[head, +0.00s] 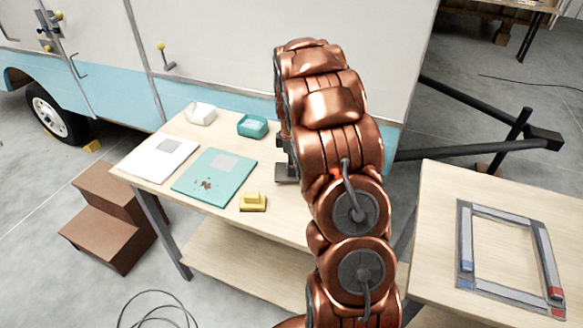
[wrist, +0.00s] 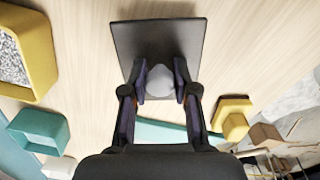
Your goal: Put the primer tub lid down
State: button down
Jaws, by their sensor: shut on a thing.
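My gripper (wrist: 162,88) is shut on the grey knob (wrist: 159,78) of a flat, dark, square lid (wrist: 160,35). The lid lies across the far side of the fingers, over the pale table top. I cannot tell whether it touches the table or hangs just above it. In the head view my arm hides most of the gripper, and a dark grey edge of the lid (head: 286,180) shows left of the arm. A teal tub (head: 252,126) and a white tub (head: 201,114) stand open at the back of the table (head: 225,219). I cannot tell which one is the primer tub.
A yellow open container (wrist: 38,47) with grey speckled contents is left in the wrist view. A yellow sanding block (head: 253,202), a teal panel (head: 214,177) and a white panel (head: 158,158) lie on the table. A second table (head: 435,225) holds a frame (head: 465,245).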

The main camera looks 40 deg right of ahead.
jog(key=shift+f, duration=0.95)
jog(key=shift+f, duration=0.2)
jog(key=c, duration=0.9)
grip_release()
jog(key=shift+r, duration=0.1)
